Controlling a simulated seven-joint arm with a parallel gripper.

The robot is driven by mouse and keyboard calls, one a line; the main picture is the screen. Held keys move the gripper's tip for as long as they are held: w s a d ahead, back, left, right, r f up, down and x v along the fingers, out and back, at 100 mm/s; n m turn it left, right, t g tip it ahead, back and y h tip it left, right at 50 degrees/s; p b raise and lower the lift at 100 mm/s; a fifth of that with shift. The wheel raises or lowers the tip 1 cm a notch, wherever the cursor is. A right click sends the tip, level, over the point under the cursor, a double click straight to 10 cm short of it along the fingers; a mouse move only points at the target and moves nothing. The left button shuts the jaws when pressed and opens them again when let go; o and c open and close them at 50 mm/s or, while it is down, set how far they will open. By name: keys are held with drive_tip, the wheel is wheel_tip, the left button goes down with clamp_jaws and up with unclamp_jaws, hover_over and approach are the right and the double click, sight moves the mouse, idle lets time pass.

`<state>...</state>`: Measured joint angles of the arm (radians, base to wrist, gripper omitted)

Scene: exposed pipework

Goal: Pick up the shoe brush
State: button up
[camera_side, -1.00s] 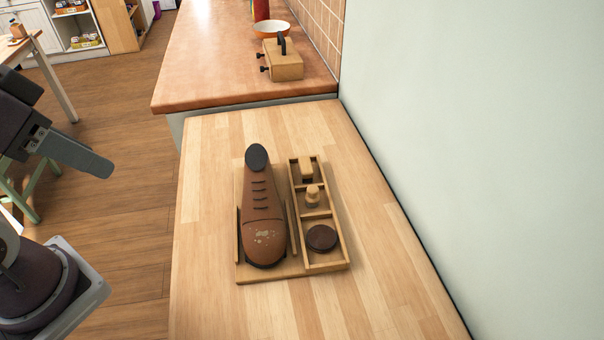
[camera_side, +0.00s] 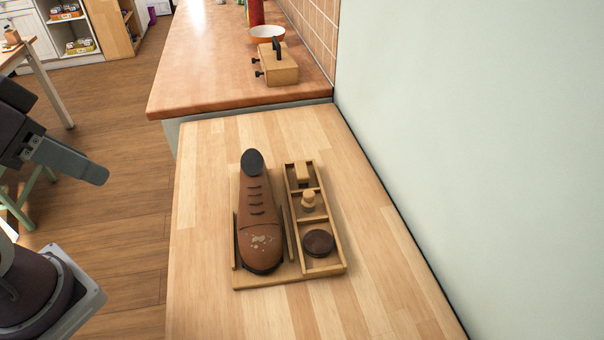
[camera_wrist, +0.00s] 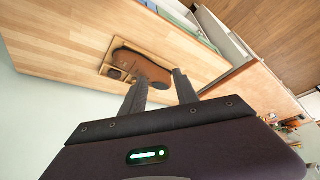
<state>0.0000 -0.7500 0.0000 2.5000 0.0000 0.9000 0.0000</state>
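A wooden shoe-care tray (camera_side: 317,267) lies on the light wooden worktop, with a brown lace-up shoe (camera_side: 258,210) on its left side. Its right side has three compartments. The far one holds a small pale wooden block (camera_side: 302,171), the middle one a knob-handled wooden piece (camera_side: 308,199), and the near one a round dark brown tin (camera_side: 318,242). I cannot tell for certain whether the block or the knobbed piece is the shoe brush. My gripper (camera_wrist: 160,76) is open and empty, with its fingers apart. In the side view my gripper (camera_side: 98,174) is left of the worktop, away from the tray.
The worktop (camera_side: 210,200) is clear around the tray. A pale wall (camera_side: 480,150) runs along its right side. Behind it, an orange-brown counter (camera_side: 200,70) carries a wooden box with black knobs (camera_side: 277,70) and an orange-and-white bowl (camera_side: 266,33).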

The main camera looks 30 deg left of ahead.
drive_tip(key=n+g, duration=0.6)
drive_tip(key=n, duration=0.2)
hover_over(303, 172)
drive_tip(key=f, duration=1.2)
drive_tip(key=d+f, duration=0.1)
drive_tip(key=f, duration=0.5)
drive_tip(key=shift+s+f, duration=0.3)
drive_tip(key=f, duration=0.4)
drive_tip(key=a+f, duration=0.1)
drive_tip(key=f, duration=0.1)
drive_tip(key=shift+w+f, duration=0.25)
drive_tip(key=shift+f, duration=0.15)
clamp_jaws()
